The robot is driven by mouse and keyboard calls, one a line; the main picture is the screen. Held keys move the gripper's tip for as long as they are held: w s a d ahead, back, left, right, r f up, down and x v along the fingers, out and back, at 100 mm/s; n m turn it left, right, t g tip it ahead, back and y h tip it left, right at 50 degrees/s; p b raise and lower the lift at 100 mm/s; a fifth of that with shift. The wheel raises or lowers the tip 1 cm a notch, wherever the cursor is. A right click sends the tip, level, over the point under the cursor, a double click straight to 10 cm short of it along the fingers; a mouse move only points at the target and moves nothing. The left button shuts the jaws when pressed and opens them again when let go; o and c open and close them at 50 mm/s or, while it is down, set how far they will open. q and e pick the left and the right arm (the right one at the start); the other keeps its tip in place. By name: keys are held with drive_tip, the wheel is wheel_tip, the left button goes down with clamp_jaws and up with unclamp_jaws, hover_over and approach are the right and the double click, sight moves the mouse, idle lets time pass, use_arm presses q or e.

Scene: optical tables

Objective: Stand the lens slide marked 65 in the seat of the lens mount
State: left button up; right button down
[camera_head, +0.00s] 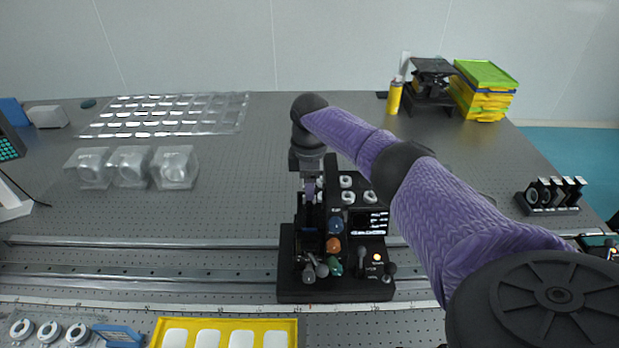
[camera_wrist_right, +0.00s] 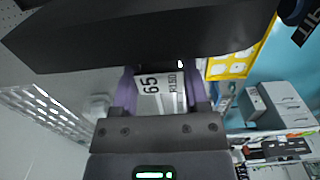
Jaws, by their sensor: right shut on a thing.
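My right gripper (camera_head: 309,190) points down over the left part of a black bench unit (camera_head: 335,290) with coloured knobs. In the right wrist view its purple fingers (camera_wrist_right: 157,95) are shut on the lens slide marked 65 (camera_wrist_right: 160,88), a pale plate with black print. In the head view the slide is mostly hidden by the gripper and the unit. I cannot tell which part of the unit is the lens mount's seat, or whether the slide touches it. A large dark block (camera_wrist_right: 140,35) lies close across the top of the wrist view. My left gripper is not in view.
A rack of black lens holders (camera_head: 549,195) stands at the right. Metal rails (camera_head: 140,242) run along the table behind a yellow tray (camera_head: 300,332). Clear plastic cases (camera_head: 173,167) stand at the left. The table between the cases and the unit is free.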

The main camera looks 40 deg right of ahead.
drive_tip(key=shift+f, duration=0.4)
idle(0.3)
unclamp_jaws()
drive_tip(key=shift+r, duration=0.1)
drive_tip(key=shift+r+p, duration=4.95)
drive_tip(key=shift+f, duration=0.1)
